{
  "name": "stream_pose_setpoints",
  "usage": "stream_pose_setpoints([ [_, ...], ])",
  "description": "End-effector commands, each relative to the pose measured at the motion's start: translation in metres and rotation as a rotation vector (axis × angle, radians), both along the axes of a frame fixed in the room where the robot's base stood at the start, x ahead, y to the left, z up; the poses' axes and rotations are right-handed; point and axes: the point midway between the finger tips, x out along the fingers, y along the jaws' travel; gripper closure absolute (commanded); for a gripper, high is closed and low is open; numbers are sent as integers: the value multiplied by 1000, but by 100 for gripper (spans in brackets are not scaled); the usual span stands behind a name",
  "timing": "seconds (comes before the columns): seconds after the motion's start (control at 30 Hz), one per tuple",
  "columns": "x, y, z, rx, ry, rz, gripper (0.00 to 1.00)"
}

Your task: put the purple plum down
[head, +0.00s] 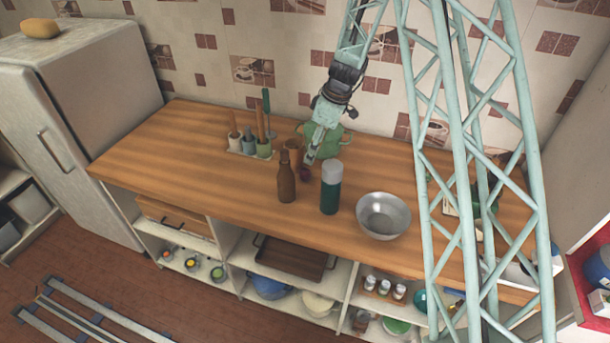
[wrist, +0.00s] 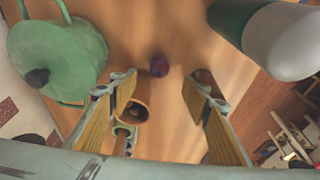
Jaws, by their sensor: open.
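The purple plum (head: 304,174) rests on the wooden counter, between the brown bottle and the green pot. In the wrist view the plum (wrist: 160,67) shows small, ahead of the gap between my fingertips, with bare wood around it. My gripper (head: 313,152) points down over the counter, close to the plum. In the wrist view my gripper (wrist: 163,80) is open, its two fingers well apart, with nothing held. The plum appears apart from both fingers.
A brown bottle (head: 287,182), a green-and-white bottle (head: 330,188) and a terracotta cup (wrist: 136,100) stand close around. A green pot (wrist: 62,55) is behind. A metal bowl (head: 383,216) is at right. The counter's left part (head: 170,150) is clear.

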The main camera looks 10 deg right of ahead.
Motion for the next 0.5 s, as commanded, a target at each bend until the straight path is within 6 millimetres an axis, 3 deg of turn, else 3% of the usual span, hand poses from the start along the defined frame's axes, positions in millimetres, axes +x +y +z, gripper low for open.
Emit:
stream_pose_setpoints([
  [0.5, 6, 12, -51, 0, 2, 0, 56],
])
